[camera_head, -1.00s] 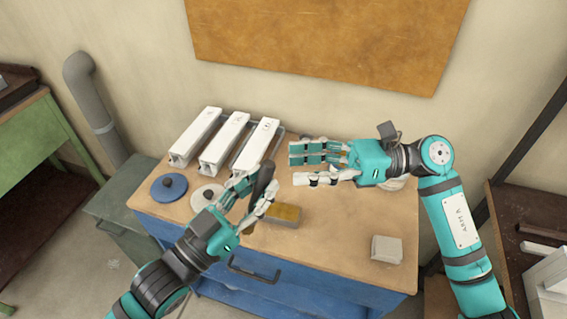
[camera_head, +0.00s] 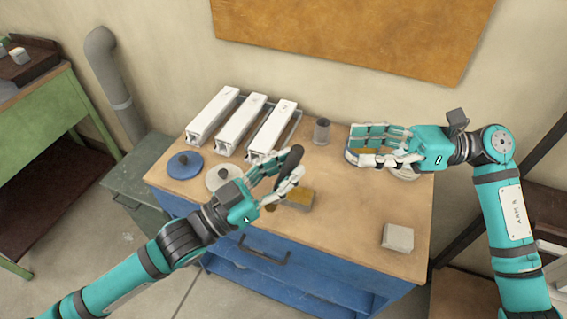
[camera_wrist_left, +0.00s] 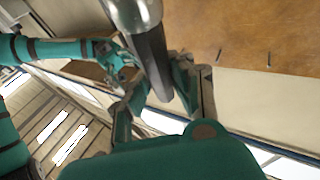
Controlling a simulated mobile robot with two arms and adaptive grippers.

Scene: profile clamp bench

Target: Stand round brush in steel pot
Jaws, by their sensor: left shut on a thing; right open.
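My left gripper (camera_head: 280,174) is shut on a dark, rod-like thing, which I take to be the round brush (camera_head: 291,158). It is tilted and held above the bench, left of and nearer than the pot. In the left wrist view the brush (camera_wrist_left: 153,62) stands between the fingers, dark grey with a paler, wider end at the top. The steel pot (camera_head: 322,131) is a small grey cylinder standing upright at the back of the bench. My right gripper (camera_head: 377,146) is open, to the right of the pot, hiding part of the bench behind it.
Three white profiles (camera_head: 240,122) lie at the back left. A yellow-topped block (camera_head: 302,198) lies below the left gripper; a grey block (camera_head: 397,238) is at front right. The bench middle (camera_head: 345,205) is clear.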

